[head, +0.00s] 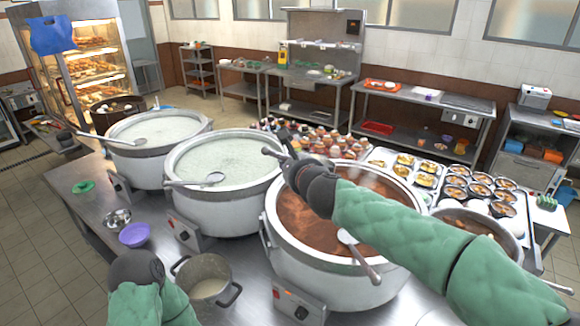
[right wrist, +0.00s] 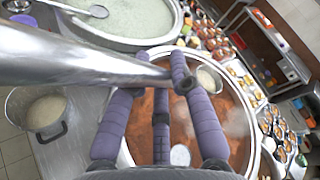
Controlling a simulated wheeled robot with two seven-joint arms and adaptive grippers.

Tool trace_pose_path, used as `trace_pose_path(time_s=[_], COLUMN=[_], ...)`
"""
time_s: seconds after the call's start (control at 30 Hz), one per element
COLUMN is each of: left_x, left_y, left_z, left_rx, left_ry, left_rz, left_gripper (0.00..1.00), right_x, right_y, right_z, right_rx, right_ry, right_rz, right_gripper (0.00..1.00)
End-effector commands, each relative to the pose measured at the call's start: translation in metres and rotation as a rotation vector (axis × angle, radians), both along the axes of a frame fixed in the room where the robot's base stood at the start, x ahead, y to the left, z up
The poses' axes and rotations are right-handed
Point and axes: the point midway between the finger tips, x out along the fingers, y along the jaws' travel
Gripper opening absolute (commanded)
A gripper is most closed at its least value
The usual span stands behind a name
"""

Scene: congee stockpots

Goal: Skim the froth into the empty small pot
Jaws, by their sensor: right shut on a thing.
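My right gripper (head: 287,148) is shut on a metal handle (right wrist: 85,62) above the far-left part of the brown broth pot (head: 290,262). In the right wrist view the handle crosses between my fingers (right wrist: 165,85), and a round pale-looking bowl (right wrist: 209,78) shows beyond them over the broth; my arm hides it in the head view. The small two-handled pot (head: 187,268) stands on the counter at front left; its inside looks pale, and I cannot tell whether that is contents. I cannot clearly pick out froth on the broth (head: 300,213).
Two large pots of pale congee, the middle one (head: 228,204) and the left one (head: 150,168), stand further left with ladles across their rims. Another ladle (head: 362,258) rests at the broth pot's front rim. A purple bowl (head: 134,234) is near the small pot. Filled dishes crowd the right.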

Motion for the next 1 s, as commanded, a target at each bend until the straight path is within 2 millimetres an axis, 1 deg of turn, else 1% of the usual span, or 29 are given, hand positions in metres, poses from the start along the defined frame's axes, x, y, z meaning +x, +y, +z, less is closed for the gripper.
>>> trace_pose_path(time_s=[0.1, 0.27, 0.53, 0.77, 0.87, 1.0], left_x=[0.000, 0.000, 0.000, 0.000, 0.000, 0.000], left_y=[0.000, 0.000, 0.000, 0.000, 0.000, 0.000], left_z=[-0.006, -0.009, -0.008, 0.000, -0.001, 0.000], left_rx=[0.000, 0.000, 0.000, 0.000, 0.000, 0.000], left_ry=[0.000, 0.000, 0.000, 0.000, 0.000, 0.000], left_rz=[0.000, 0.000, 0.000, 0.000, 0.000, 0.000], left_gripper=[0.40, 0.40, 0.40, 0.40, 0.40, 0.40], right_x=[0.000, 0.000, 0.000, 0.000, -0.003, -0.011], right_y=[0.000, 0.000, 0.000, 0.000, 0.002, 0.009], right_z=[0.000, 0.001, 0.002, 0.002, 0.002, 0.001], right_rx=[-0.008, -0.013, -0.014, -0.014, -0.013, -0.015], right_ry=[-0.015, -0.023, -0.024, -0.023, -0.023, -0.022], right_rz=[0.000, -0.001, -0.001, 0.002, 0.016, 0.063], right_gripper=[0.00, 0.00, 0.00, 0.00, 0.00, 0.00])
